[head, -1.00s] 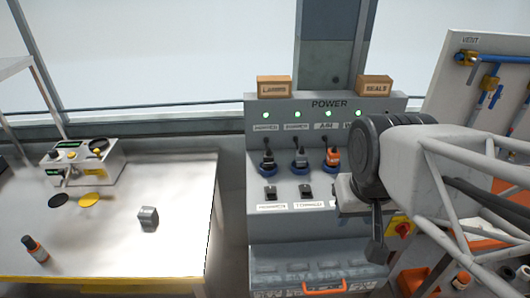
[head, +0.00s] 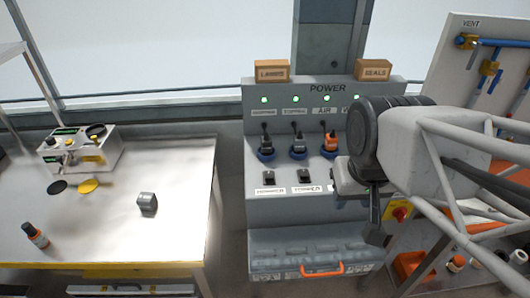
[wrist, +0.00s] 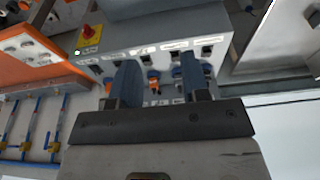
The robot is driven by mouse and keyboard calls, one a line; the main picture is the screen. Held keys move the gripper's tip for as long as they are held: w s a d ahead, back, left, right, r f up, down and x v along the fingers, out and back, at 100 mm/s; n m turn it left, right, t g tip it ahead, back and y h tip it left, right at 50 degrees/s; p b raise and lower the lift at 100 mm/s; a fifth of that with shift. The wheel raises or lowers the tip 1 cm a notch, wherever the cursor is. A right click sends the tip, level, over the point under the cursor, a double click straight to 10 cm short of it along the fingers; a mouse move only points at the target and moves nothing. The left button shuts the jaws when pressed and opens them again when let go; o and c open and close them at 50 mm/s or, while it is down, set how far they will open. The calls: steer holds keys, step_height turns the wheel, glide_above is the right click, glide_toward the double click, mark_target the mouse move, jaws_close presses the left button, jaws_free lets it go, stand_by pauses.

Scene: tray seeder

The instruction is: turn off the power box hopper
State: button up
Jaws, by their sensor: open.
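The grey power box (head: 300,222) stands in the middle of the head view. Its leftmost column is labelled hopper, with a lit green lamp (head: 264,100), a dark plug in a blue socket (head: 266,148) and a black switch (head: 269,177) above a hopper label (head: 270,191). The topper switch (head: 305,175) is just to its right. My gripper (head: 375,236) is at the box's right side, apart from the hopper switch. The wrist view shows the box upside down beyond my two spread, empty fingers (wrist: 160,80). My arm hides the box's right columns in the head view.
Boxes marked labels (head: 272,70) and seals (head: 373,69) sit on top of the power box. An orange handle (head: 322,269) is low on its front. A red knob on yellow (head: 400,213) is at the right. A metal table (head: 120,225) with small items stands left.

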steer(key=shift+w, duration=0.15)
steer(key=c, duration=0.7)
steer(key=shift+w+a+r, duration=0.15)
steer(key=shift+w, duration=0.35)
jaws_close()
steer(key=w+a+f+g, duration=0.1)
steer(key=w+a+f, duration=0.1)
steer(key=w, duration=0.8)
steer(key=w+a+f+g, duration=0.2)
steer(key=w+a, duration=0.3)
steer(key=w, duration=0.5)
steer(key=w+a+f+g, duration=0.2)
steer(key=w+a+f, duration=0.1)
steer(key=w, duration=0.7)
steer(key=shift+w+a+f, duration=0.4)
steer(key=shift+a, duration=0.2)
